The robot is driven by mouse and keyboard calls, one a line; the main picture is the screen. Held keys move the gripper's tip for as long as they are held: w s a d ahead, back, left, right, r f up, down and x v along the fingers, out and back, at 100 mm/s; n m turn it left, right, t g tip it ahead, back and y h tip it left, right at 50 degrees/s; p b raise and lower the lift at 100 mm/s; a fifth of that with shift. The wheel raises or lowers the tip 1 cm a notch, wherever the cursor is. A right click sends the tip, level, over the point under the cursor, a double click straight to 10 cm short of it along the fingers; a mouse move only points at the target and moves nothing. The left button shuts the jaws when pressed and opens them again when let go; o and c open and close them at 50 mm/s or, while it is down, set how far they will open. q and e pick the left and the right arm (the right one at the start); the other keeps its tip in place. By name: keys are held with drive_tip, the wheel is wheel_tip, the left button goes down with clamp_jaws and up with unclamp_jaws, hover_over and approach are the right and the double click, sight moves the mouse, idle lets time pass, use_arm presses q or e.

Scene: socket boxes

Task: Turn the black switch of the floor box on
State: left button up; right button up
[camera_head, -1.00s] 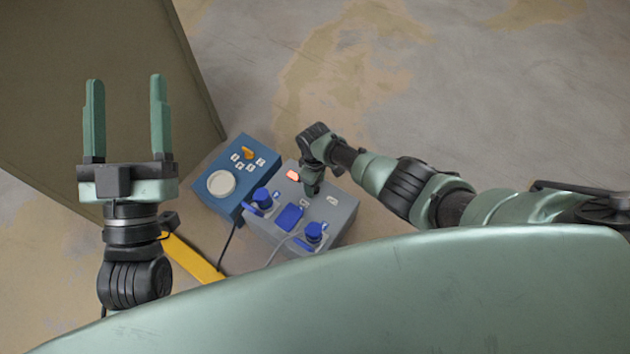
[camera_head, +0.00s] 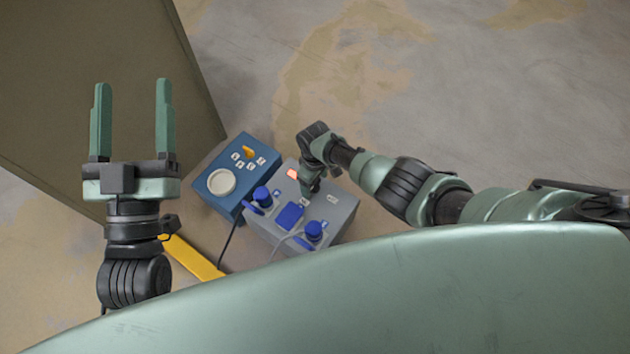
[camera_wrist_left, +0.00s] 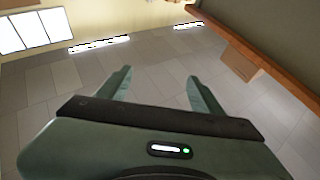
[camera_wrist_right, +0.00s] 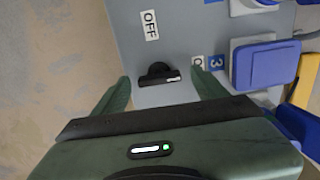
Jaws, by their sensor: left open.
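The grey floor box (camera_head: 345,215) stands at the middle of the head view, with blue sockets and a lit orange-red lamp (camera_head: 292,173). Its black switch (camera_wrist_right: 157,74) shows in the right wrist view, with a white mark on its right end. An OFF label (camera_wrist_right: 149,25) is above it; another label (camera_wrist_right: 197,66), partly hidden by a finger, is to its right. My right gripper (camera_head: 309,190) is over the box, its open fingers on either side of the switch; contact cannot be told. My left gripper (camera_head: 133,120) is open and empty, left of the boxes.
A blue box (camera_head: 208,203) with a yellow knob (camera_head: 248,153) and a white round disc stands left of the grey box. Blue plugs (camera_head: 314,232) with cables sit in the grey box. A yellow bar (camera_head: 193,258) lies nearby. Open floor lies behind the boxes.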

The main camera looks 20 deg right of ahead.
sight(315, 184)
drive_tip(key=shift+r, duration=0.15)
wheel_tip(315, 184, up, 2)
drive_tip(key=shift+r+p, duration=0.1)
drive_tip(key=shift+p, duration=0.8)
use_arm(q)
wheel_tip(315, 184, down, 12)
drive_tip(key=a+g+y+p, duration=0.1)
drive_tip(key=a+g+y, duration=0.15)
drive_tip(key=g, duration=0.45)
use_arm(e)
drive_tip(key=shift+r, duration=0.9)
wheel_tip(315, 184, up, 3)
drive_tip(key=shift+r+p, duration=0.2)
drive_tip(key=shift+p, duration=1)
use_arm(q)
drive_tip(key=s+a+f+g+y, duration=0.2)
drive_tip(key=s+f+g, duration=0.4)
drive_tip(key=f, duration=0.3)
drive_tip(key=shift+s+a+f+n+g, duration=0.2)
drive_tip(key=shift+s+f+n+g, duration=0.15)
drive_tip(key=shift+s+n+g, duration=0.1)
